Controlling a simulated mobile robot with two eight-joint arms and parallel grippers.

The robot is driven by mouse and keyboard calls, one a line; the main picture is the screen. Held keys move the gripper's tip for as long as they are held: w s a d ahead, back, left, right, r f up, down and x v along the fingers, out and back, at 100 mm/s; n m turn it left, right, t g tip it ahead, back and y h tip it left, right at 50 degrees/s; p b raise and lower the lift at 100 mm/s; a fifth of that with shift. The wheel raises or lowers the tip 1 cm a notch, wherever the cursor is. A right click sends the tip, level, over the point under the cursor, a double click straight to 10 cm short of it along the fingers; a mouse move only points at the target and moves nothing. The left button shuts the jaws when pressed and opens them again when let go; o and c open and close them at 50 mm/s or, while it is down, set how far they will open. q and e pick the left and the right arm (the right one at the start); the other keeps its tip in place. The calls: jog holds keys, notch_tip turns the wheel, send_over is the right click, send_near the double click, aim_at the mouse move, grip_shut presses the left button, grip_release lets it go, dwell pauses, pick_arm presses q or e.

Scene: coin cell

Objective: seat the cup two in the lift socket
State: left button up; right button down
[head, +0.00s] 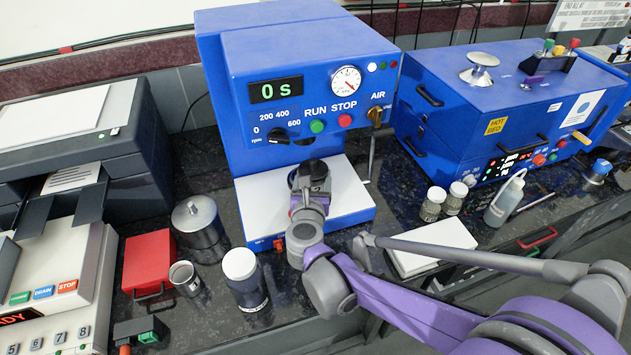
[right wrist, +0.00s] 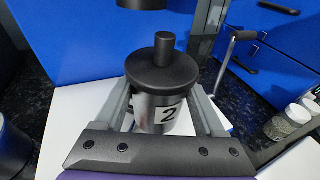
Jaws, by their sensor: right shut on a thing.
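Cup two (right wrist: 156,115) is a metal cup marked "2", with a black lid and a knob on top. It stands upright between the fingers of my right gripper (right wrist: 166,100), which is shut on it. In the head view my right gripper (head: 308,178) is over the white base plate (head: 346,192) of the blue machine (head: 300,62), under its overhanging head. My own arm mostly hides the cup there. A black cylinder (right wrist: 142,4) hangs just beyond and above the lid in the wrist view. I cannot make out the lift socket. My left gripper is out of view.
A white pad (head: 432,248), two small jars and a wash bottle (head: 505,200) are right. A crank handle (right wrist: 236,48) stands close by.

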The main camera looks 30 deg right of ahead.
jog(key=shift+w+d+b, duration=0.1)
jog(key=shift+w+d, duration=0.2)
jog(key=shift+w, duration=0.9)
jog(key=shift+w+d+b, duration=0.15)
jog(key=shift+w+d, duration=0.15)
jog(key=shift+w, duration=0.9)
jog(key=shift+w+d+b, duration=0.1)
jog(key=shift+w+d, duration=0.2)
jog(key=shift+w, duration=0.9)
jog(key=shift+w+f, duration=0.1)
jog(key=shift+f, duration=0.1)
jog(key=shift+f+b, duration=0.4)
jog(key=shift+b, duration=0.05)
jog(key=shift+f, duration=0.1)
grip_release()
jog(key=shift+a, duration=0.1)
jog(key=v, duration=1)
jog(key=shift+s+a, duration=0.2)
jog(key=shift+s, duration=0.15)
